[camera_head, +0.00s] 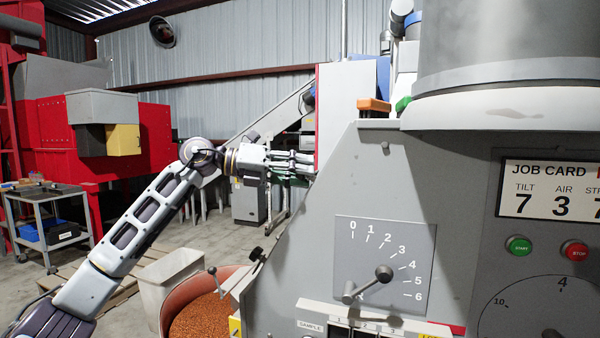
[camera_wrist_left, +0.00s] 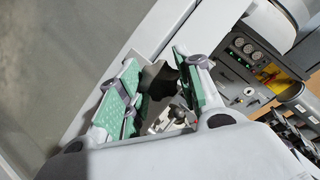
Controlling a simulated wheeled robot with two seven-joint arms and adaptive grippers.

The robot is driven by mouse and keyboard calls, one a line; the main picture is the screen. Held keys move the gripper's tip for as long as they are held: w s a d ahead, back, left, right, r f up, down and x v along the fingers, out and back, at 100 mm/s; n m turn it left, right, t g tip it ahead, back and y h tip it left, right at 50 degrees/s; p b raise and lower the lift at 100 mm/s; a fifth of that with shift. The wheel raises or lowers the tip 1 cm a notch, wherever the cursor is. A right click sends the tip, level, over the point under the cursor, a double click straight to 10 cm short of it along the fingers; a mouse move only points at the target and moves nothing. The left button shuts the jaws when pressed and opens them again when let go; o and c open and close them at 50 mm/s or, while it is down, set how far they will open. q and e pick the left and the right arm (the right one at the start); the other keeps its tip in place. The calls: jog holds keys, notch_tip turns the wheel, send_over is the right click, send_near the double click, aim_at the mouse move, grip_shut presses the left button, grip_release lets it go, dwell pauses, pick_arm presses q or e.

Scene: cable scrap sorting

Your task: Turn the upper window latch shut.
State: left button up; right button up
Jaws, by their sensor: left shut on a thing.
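My left gripper (camera_head: 300,165) reaches in from the left to the left edge of the grey machine in the head view. In the left wrist view, the green-padded fingers of my left gripper (camera_wrist_left: 157,88) stand on either side of a dark lobed knob, which I take as the upper window latch (camera_wrist_left: 158,80). The gripper is shut on this knob. In the head view the gripper's fingers hide it. A lower dark knob (camera_head: 257,254) sits on the machine's sloping left edge, apart from the gripper. My right gripper is in neither view.
The grey machine (camera_head: 300,225) fills the right, with a numbered dial plate (camera_head: 350,235) and lever. An orange block (camera_head: 374,105) lies on its ledge. Below my left arm stand a pale bin (camera_head: 170,277) and a reddish tub of granules (camera_head: 205,322). A cart (camera_head: 45,220) stands far left.

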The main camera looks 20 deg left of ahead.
pick_arm(q)
jog(key=shift+f, duration=0.15)
jog(key=o, duration=1)
jog(key=shift+o, duration=0.2)
jog(key=v, duration=1.2)
